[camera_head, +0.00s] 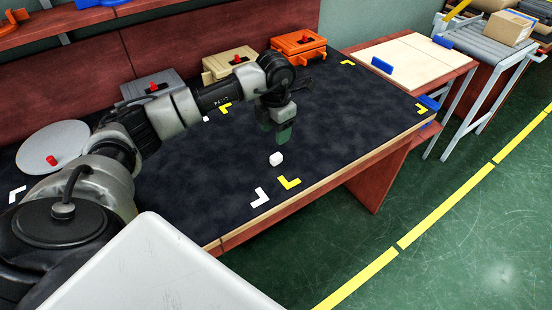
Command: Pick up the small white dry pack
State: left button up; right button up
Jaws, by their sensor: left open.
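The small white dry pack (276,159) lies on the dark table top (330,120), near its front edge. My left gripper (284,142) points down just above and behind the pack, slightly to its right in the picture. Its jaws are open and empty, and they look apart from the pack. The fingers are dark and small here, so the exact gap to the pack is hard to tell. My right gripper is not in view.
Grey (153,87), beige (230,63) and orange (298,45) boxes line the table's back edge. A round grey plate (50,150) lies at left. Yellow (289,183) and white (260,197) corner marks lie near the pack. A conveyor (480,45) stands at far right.

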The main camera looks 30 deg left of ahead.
aim_at(276, 156)
pick_arm(q)
jog(key=f, duration=0.9)
jog(key=shift+d+f, duration=0.2)
jog(key=shift+f, duration=0.2)
grip_shut()
jog(key=shift+r, duration=0.15)
